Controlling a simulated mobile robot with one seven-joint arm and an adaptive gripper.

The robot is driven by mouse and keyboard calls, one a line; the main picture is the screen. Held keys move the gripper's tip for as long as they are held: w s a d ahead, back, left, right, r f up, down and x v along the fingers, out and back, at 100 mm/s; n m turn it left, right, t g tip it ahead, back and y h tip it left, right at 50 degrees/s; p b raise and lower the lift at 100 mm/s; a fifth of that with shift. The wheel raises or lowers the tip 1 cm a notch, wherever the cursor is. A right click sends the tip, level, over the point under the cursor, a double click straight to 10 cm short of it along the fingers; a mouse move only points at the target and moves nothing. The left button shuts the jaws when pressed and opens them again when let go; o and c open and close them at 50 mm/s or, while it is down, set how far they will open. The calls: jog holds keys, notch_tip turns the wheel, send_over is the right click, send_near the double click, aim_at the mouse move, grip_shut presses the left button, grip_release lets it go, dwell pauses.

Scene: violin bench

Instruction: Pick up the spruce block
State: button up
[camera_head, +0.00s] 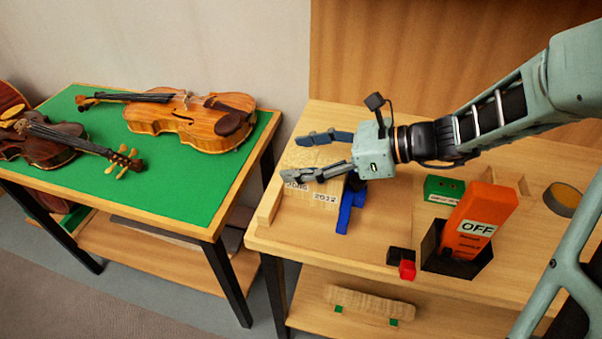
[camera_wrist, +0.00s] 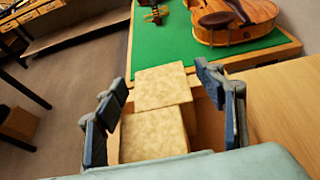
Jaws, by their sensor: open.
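The pale spruce block (camera_head: 318,194) is on the left part of the right-hand bench, with white labels on its front, one reading "2012". In the wrist view two pale wooden surfaces show, a farther one (camera_wrist: 160,86) and a nearer one (camera_wrist: 153,136); I cannot tell whether they are one stepped block or two. My gripper (camera_head: 297,158) is open above the block, with its fingers pointing left. In the wrist view my gripper's fingers (camera_wrist: 161,76) stand on either side of the pale wood, with gaps. The lower finger hides part of the block in the head view.
A wooden strip (camera_head: 270,208) lies left of the block, a blue piece (camera_head: 350,206) right. Farther right are a green box (camera_head: 443,187), an orange "OFF" lever (camera_head: 482,217) and a black-and-red piece (camera_head: 405,266). A green-topped table (camera_head: 185,195) with violins stands left, across a gap.

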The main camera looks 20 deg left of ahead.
jog(key=shift+c, duration=0.2)
jog(key=c, duration=1.3)
jog(key=shift+r, duration=0.1)
